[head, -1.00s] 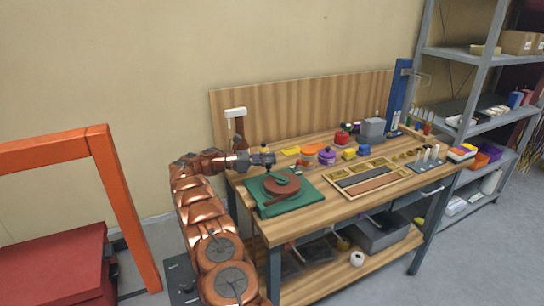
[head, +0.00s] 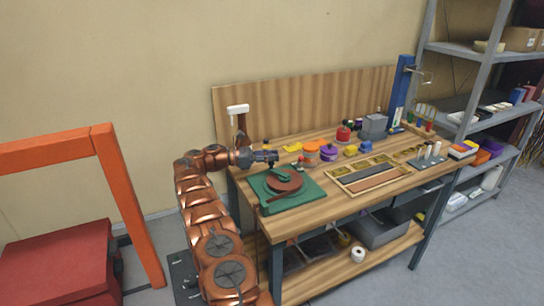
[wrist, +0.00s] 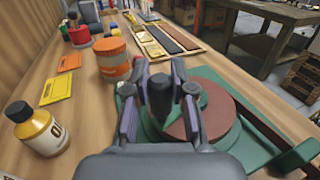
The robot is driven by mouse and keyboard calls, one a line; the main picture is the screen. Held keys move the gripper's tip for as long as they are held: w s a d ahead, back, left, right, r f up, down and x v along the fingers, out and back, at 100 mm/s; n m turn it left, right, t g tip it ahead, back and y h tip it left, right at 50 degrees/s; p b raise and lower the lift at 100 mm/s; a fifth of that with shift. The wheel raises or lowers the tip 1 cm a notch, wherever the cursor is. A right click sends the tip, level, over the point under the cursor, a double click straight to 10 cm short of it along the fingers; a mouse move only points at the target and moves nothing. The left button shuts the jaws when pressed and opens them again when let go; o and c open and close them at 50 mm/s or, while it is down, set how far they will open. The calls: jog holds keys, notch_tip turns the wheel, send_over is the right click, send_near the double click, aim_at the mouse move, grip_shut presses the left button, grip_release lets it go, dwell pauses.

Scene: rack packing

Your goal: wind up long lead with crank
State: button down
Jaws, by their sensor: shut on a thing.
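A brown reel (head: 287,181) sits on a green base plate (head: 308,193) at the near left of the workbench; the reel also shows in the wrist view (wrist: 207,112). A green crank arm (head: 276,174) lies across its top. My gripper (head: 272,158) is over the back left of the base, with its fingers (wrist: 160,97) shut on the dark upright crank handle (wrist: 188,104) in the wrist view. A brown strap, the lead (wrist: 258,124), runs from the reel past a green guide (wrist: 296,158) toward the near edge. My fingers hide part of the crank.
An orange-lidded jar (wrist: 112,60) and a yellow bottle (wrist: 36,130) stand close beside my gripper. A wooden tray (head: 343,186) with compartments is right of the base.

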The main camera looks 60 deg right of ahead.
jog(key=c, duration=1)
grip_release()
jog(key=shift+o, duration=0.2)
notch_tip(320, 180, up, 10)
